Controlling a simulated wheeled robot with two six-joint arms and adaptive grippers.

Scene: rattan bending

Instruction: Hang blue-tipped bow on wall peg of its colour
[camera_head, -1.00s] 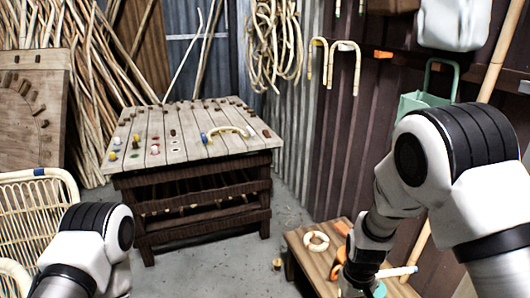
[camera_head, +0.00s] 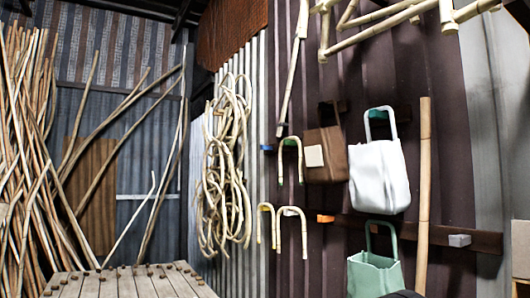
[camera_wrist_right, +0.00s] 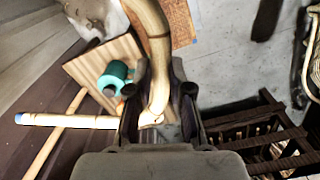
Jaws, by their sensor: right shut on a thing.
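In the right wrist view my right gripper (camera_wrist_right: 160,120) is shut on a pale curved rattan bow (camera_wrist_right: 157,60). A pale straight length with a blue tip (camera_wrist_right: 20,118) reaches left from the gripper; the fingers hide how it joins the curved part. In the head view a small blue peg (camera_head: 267,147) sticks out of the wall, with nothing hanging on it. It is just left of a hung bow (camera_head: 290,143) with green tips. My left gripper is in neither current view.
An orange peg (camera_head: 325,218) is bare, right of two hung bows (camera_head: 266,209) (camera_head: 292,212). A rattan coil (camera_head: 227,165) hangs left. In the wrist view a teal roll (camera_wrist_right: 115,77) lies below.

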